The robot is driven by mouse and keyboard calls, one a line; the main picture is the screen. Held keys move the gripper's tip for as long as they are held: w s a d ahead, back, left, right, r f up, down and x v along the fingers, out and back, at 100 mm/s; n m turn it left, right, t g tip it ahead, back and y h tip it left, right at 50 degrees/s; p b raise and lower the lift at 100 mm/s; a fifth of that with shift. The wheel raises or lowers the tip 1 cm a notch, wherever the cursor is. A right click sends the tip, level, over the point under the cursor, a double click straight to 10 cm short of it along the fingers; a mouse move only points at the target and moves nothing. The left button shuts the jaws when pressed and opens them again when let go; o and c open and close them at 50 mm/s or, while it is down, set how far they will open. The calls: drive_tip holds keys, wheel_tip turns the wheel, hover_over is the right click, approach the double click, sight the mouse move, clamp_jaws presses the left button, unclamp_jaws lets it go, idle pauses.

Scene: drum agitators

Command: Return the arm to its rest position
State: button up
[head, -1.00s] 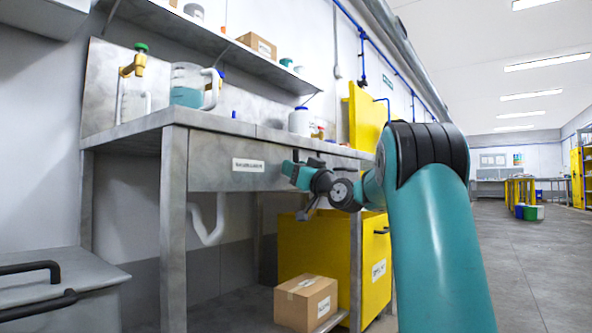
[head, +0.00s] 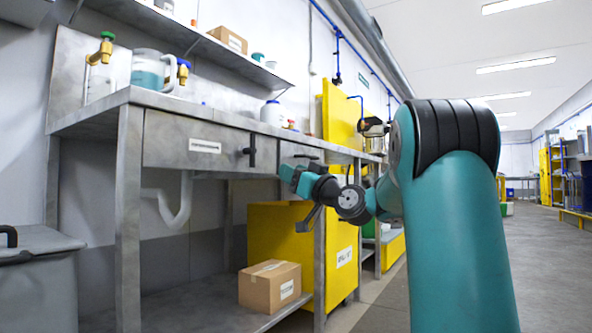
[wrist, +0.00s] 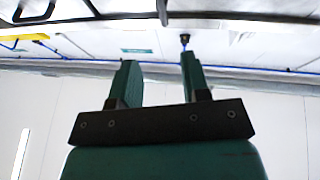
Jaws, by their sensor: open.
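My teal arm rises at the right of the head view and bends down at its black joint. My gripper (wrist: 157,85) shows in the wrist view with its two green fingers apart and nothing between them. In the head view its end is in front of the metal bench's drawer front, right of the black drawer handle (head: 252,150). From this angle I cannot tell whether it touches the bench.
The metal bench (head: 130,215) holds a jug of teal liquid (head: 150,70) and a white jar (head: 272,112). A cardboard box (head: 270,287) sits on its lower shelf. A yellow cabinet (head: 340,262) stands behind my gripper. Open floor (head: 545,260) lies to the right.

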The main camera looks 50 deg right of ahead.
drive_tip(key=shift+a, duration=0.15)
idle(0.4)
drive_tip(key=w+a+n+g+y+p, duration=0.15)
drive_tip(key=a+g+y+p, duration=0.3)
drive_tip(key=a+p, duration=0.65)
drive_tip(key=a+n+g+y+p, duration=0.35)
drive_tip(key=a+g, duration=0.25)
drive_tip(key=a, duration=1.1)
drive_tip(key=s+a+n+g+p, duration=0.1)
drive_tip(key=s+a+g+p, duration=0.6)
drive_tip(key=s+a+p, duration=0.4)
drive_tip(key=s+n+g+h+p, duration=0.1)
drive_tip(key=s+g+h+p, duration=0.3)
drive_tip(key=s, duration=1.1)
wheel_tip(320, 180, up, 37)
drive_tip(key=g+y+p, duration=0.1)
drive_tip(key=p, duration=3.7)
drive_tip(key=shift+w+a+f, duration=0.15)
drive_tip(key=shift+w+a, duration=0.1)
drive_tip(key=shift+a, duration=0.05)
